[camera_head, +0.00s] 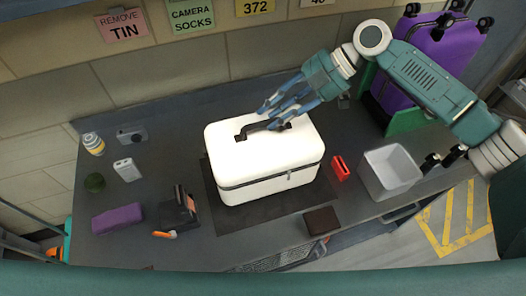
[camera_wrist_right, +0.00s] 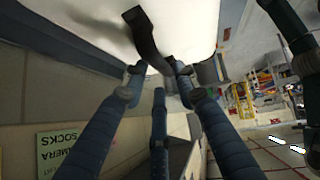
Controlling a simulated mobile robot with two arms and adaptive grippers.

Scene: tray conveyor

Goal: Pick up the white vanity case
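The white vanity case (camera_head: 265,160) stands closed and upright on a dark mat on the table. Its dark carry handle (camera_head: 262,127) arches over the lid. My right gripper (camera_head: 275,108) reaches in from the upper right, and its blue fingers are spread just above the handle's right part. In the right wrist view, the gripper (camera_wrist_right: 158,80) has its fingertips apart on both sides of one end of the dark handle (camera_wrist_right: 147,38). Whether they touch it is unclear. The white lid (camera_wrist_right: 200,20) fills the top of that view. My left gripper is not in view.
A red object (camera_head: 341,168) and an empty grey bin (camera_head: 390,172) lie right of the case; a brown wallet (camera_head: 322,221) is in front. A dark device (camera_head: 178,208) and purple case (camera_head: 117,218) lie left. A purple suitcase (camera_head: 445,45) stands behind my right arm.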

